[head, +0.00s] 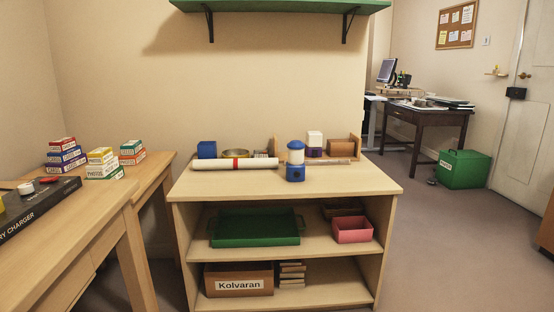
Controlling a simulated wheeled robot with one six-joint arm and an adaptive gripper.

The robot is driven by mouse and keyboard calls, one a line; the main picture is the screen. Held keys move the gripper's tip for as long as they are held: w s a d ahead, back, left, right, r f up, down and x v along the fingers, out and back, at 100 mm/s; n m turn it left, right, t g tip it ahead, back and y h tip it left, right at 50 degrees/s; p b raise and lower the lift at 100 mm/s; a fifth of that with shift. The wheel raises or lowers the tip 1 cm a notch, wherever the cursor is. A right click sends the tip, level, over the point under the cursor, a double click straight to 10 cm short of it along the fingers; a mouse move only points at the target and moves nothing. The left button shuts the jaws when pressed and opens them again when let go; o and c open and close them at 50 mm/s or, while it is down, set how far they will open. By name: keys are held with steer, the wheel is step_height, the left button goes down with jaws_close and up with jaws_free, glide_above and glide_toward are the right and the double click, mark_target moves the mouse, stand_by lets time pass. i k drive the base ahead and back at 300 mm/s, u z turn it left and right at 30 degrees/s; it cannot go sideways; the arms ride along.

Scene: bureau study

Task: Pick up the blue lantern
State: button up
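The blue lantern (296,172) stands upright on the top of a light wooden shelf unit (350,183), a little right of its middle. It has a blue square base, a pale middle and a blue cap. A white-topped item with a dark purple lower part (314,139) stands just behind it to the right. A white rolled tube with a red band (215,164) lies to its left, its right end close to the lantern. My gripper does not show in the head view.
A blue block (207,149) stands behind the tube. The shelf top's front strip is clear. Below are a green tray (255,241), a pink box (352,236) and a "Kolvaran" box (238,292). Wooden desks (118,210) flank the left; a green shelf (280,6) hangs above.

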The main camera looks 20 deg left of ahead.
mark_target(295, 163)
steer(key=u, duration=0.8)
steer(key=i, duration=0.85)
steer(key=u, duration=0.9)
